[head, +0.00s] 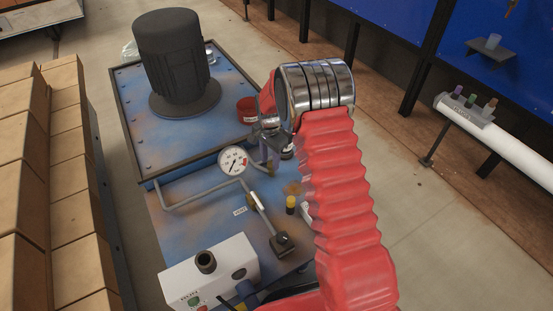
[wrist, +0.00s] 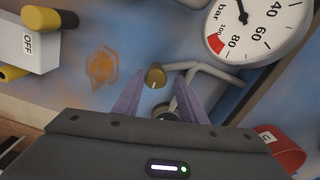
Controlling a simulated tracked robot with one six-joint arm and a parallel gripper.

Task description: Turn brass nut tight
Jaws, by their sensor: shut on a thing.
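The brass nut (wrist: 155,77) shows in the wrist view on a grey pipe fitting, with a pale line marked on its face. My gripper (wrist: 157,84) has its two purple fingers on either side of the nut, shut on it. In the head view my gripper (head: 265,156) reaches down beside the pressure gauge (head: 233,160), and the nut (head: 271,170) is a small brass spot at the fingertips, partly hidden. The gauge (wrist: 256,27) also shows at the upper right of the wrist view.
A dark motor (head: 173,62) stands behind. A lever, a yellow-capped knob (head: 291,204) and a white box (head: 209,272) are in front. A white OFF plate (wrist: 28,43) is at the wrist view's left.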

